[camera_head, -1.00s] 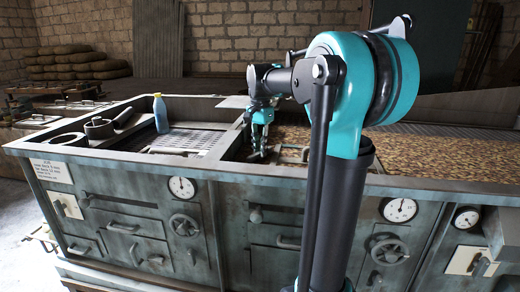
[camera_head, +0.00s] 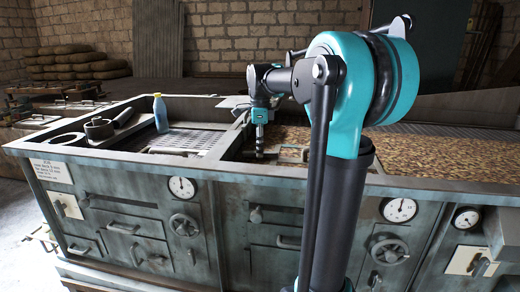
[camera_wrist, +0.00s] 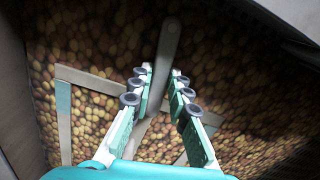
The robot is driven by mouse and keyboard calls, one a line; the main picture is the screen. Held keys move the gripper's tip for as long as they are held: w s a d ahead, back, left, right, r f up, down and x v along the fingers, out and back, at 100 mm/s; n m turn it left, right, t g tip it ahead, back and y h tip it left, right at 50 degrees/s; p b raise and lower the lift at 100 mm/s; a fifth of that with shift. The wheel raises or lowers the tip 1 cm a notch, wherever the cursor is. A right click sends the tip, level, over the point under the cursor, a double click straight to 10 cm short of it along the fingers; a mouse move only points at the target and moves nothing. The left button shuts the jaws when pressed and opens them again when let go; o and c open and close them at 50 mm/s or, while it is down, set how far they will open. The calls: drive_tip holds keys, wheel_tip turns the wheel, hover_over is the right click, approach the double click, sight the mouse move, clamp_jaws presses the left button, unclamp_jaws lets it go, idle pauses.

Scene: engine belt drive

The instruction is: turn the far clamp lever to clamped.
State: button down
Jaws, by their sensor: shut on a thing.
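In the wrist view a flat grey lever (camera_wrist: 168,45) with a rounded end runs between the fingers of my gripper (camera_wrist: 160,76). My gripper is shut on this lever, with a finger on each side and the rounded end sticking out past the fingertips. In the head view my gripper (camera_head: 259,150) points down at the near left part of the brown speckled bed. The lever cannot be made out there, and I cannot tell from the pictures whether it stands at clamped.
Pale flat bars (camera_wrist: 92,82) and a teal strip (camera_wrist: 63,108) lie left of the fingers in the wrist view. The speckled bed (camera_head: 440,155) is open to the right.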

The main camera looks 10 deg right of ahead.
drive_tip(key=shift+m, duration=0.8)
drive_tip(key=c, duration=1.4)
unclamp_jaws()
drive_tip(key=shift+c, duration=0.2)
wheel_tip(320, 180, up, 12)
